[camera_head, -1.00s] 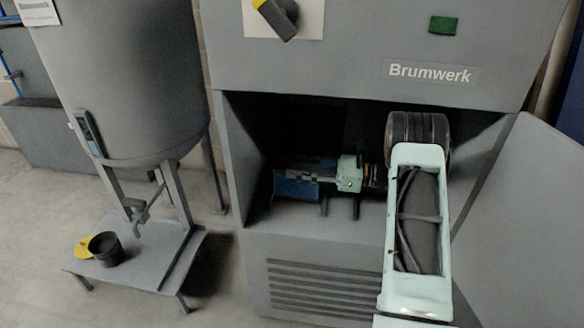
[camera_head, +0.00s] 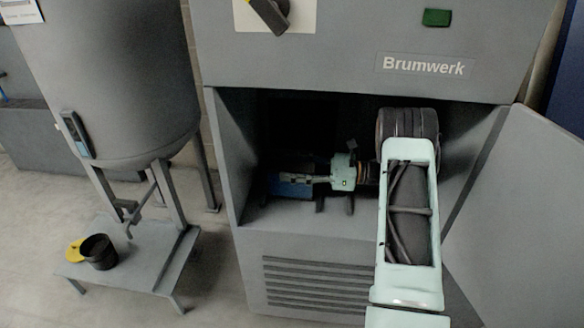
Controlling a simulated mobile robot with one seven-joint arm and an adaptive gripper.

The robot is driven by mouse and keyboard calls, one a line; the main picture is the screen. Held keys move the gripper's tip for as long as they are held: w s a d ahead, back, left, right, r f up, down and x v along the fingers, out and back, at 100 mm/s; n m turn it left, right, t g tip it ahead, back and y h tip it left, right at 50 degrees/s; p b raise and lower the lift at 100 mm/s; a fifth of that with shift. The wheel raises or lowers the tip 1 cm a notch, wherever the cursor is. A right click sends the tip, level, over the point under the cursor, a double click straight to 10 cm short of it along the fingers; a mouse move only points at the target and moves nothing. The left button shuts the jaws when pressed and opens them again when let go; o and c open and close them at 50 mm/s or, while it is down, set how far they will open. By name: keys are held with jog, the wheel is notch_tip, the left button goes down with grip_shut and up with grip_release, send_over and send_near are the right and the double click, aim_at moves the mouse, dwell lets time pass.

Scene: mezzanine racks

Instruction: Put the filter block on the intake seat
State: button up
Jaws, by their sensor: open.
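My gripper (camera_head: 300,179) reaches left inside the open cabinet bay, its fingers pointing left. A blue block (camera_head: 289,186), which looks like the filter block, is at the fingertips, low in the left of the bay. The fingers are open; part of the block is hidden behind them, and I cannot tell whether they touch it. A dark square opening (camera_head: 303,123) shows on the bay's back wall above the block; I cannot tell whether it is the intake seat.
The grey Brumwerk cabinet (camera_head: 350,66) surrounds the bay, with side walls close to my arm. Its door (camera_head: 520,215) stands open at the right. At the left are a tank (camera_head: 115,75) and a low stand (camera_head: 150,257) with a black cup (camera_head: 99,251) and yellow disc (camera_head: 75,251).

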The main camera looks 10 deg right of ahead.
jog(key=p+v, duration=0.1)
jog(key=v, duration=0.6)
jog(key=shift+d+r, duration=0.1)
jog(key=shift+d, duration=0.15)
